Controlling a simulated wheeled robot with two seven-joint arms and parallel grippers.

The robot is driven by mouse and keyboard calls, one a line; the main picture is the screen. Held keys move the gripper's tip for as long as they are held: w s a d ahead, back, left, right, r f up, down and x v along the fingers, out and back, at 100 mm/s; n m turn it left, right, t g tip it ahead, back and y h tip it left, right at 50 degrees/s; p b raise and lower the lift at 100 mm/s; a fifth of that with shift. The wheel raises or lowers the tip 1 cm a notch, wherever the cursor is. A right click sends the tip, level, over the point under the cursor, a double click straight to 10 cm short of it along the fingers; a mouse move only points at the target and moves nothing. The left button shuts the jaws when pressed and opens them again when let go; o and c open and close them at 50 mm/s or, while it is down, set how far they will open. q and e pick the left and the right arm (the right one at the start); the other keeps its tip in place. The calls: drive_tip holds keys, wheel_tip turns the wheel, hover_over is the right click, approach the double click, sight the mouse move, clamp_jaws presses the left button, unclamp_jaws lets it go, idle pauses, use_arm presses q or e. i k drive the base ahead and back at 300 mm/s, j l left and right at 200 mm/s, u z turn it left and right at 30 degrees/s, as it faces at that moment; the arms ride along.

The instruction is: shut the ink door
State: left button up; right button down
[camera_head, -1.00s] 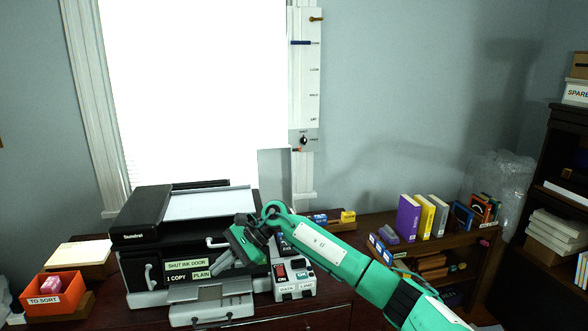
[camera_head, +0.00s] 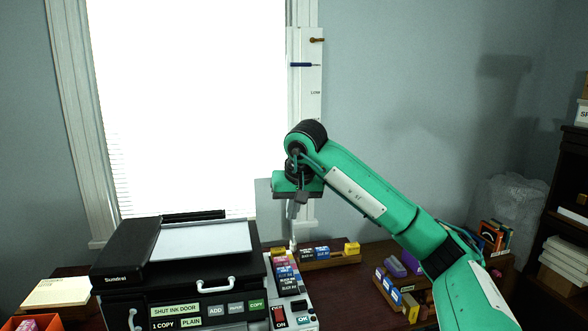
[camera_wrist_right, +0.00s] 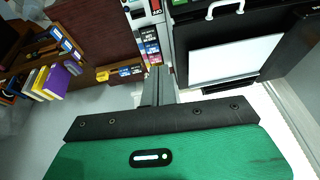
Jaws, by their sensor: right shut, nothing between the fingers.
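The black and grey printer (camera_head: 125,255) stands on the desk, its display reading SHUT INK DOOR (camera_head: 175,310). Its ink bay is open on the right side, with a row of coloured cartridges (camera_head: 284,272) exposed. They also show in the right wrist view (camera_wrist_right: 150,48). A pale upright panel (camera_head: 263,208), apparently the raised ink door, stands behind the bay, partly hidden by my right gripper. My right gripper (camera_head: 293,214) is shut and empty, fingers down, above the back of the bay. Its fingers show in the wrist view (camera_wrist_right: 157,84). I cannot tell whether it touches the panel. My left gripper is out of view.
The button panel (camera_head: 290,314) is in front of the bay. A small tray of boxes (camera_head: 330,256) is right of the printer. The window and wall are behind.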

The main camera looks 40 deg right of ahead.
sight(273, 224)
drive_tip(key=i+l, duration=0.85)
drive_tip(key=l, duration=0.25)
drive_tip(key=i+l, duration=0.45)
drive_tip(key=l, duration=0.1)
